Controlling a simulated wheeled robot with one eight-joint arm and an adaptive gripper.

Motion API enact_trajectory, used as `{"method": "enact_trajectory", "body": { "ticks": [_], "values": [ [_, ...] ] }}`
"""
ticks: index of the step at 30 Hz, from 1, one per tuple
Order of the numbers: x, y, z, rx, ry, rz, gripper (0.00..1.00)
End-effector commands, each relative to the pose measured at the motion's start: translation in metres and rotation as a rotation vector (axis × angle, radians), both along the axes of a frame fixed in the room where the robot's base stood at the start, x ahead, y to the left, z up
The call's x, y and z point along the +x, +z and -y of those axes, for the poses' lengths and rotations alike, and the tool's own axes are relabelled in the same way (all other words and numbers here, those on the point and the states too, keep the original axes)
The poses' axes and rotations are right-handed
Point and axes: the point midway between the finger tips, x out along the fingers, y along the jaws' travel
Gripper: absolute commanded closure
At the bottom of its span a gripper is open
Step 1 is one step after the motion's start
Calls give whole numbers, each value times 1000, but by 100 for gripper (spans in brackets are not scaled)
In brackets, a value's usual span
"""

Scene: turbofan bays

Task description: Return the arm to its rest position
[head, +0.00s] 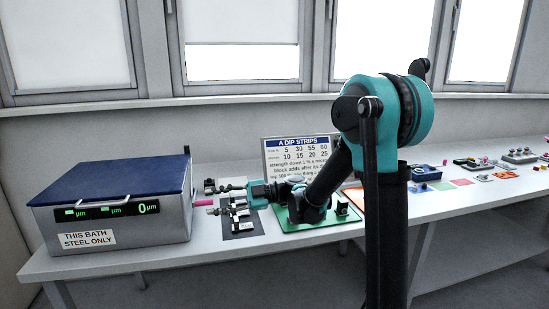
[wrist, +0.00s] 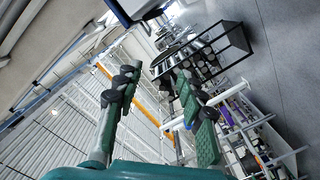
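My arm rises in front of the bench in the head view, its teal shoulder high at the right and its forearm folded down to the left. My gripper (head: 222,189) points left, above the dark mat with small parts, to the right of the steel bath (head: 115,220). In the wrist view my gripper (wrist: 154,76) shows two green-and-black fingers set wide apart, with nothing between them. Whether the gripper touches anything on the mat is hard to tell in the head view.
The bath has a blue lid (head: 110,180) and a pink piece (head: 203,202) by its right side. A dip strip sign (head: 296,155) stands behind my forearm, near a green mat (head: 320,226). Coloured parts lie farther right. The wrist view shows a tilted room with a dark rack (wrist: 235,40).

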Motion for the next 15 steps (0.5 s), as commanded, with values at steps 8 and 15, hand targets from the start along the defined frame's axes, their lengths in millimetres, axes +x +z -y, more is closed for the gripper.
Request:
{"method": "enact_trajectory", "body": {
  "ticks": [8,15],
  "values": [
    [-7,-21,16,-145,-66,-138,61],
    [-18,-53,45,-341,-193,-341,61]
  ]
}}
